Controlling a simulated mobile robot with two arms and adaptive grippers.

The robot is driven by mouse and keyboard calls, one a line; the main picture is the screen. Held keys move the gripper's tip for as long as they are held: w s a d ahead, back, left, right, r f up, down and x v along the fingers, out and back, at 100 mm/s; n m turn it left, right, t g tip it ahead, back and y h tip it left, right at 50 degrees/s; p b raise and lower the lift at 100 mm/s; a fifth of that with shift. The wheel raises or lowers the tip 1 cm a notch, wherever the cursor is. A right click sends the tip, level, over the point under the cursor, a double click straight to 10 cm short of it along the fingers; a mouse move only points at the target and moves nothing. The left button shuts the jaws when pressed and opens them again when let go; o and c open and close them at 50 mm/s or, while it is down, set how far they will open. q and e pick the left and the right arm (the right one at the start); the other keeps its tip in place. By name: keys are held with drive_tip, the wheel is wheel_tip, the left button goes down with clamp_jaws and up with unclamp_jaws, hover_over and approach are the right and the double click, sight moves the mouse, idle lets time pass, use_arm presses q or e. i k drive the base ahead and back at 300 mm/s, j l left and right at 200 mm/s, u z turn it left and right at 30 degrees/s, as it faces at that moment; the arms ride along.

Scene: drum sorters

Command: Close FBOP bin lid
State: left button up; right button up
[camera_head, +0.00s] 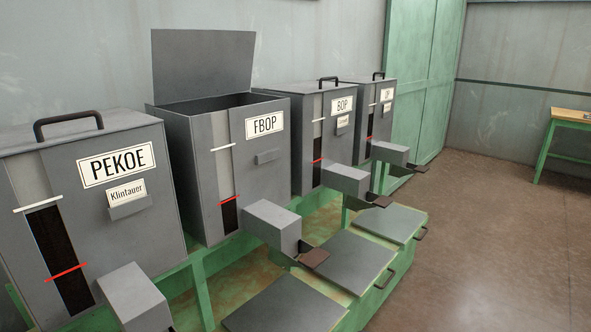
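The FBOP bin (188,172) is a grey box with a white FBOP label (264,125) on its front. Its lid (203,65) stands open, upright along the back edge of the bin. The opening on top shows a dark inside; the contents are hidden. An empty-looking label holder (266,156) sits below the label. Neither of my grippers is in view.
The PEKOE bin (164,190) stands at left with its lid shut and a black handle (68,124). The BOP bin (309,104) and another bin (380,98) stand to the right, lids shut. Spouts and grey flaps (345,262) jut out in front. Floor (490,240) is clear at right.

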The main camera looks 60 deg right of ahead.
sight(187, 64)
drive_tip(key=z, duration=1.65)
drive_tip(key=l+z, duration=0.1)
drive_tip(key=l, duration=0.1)
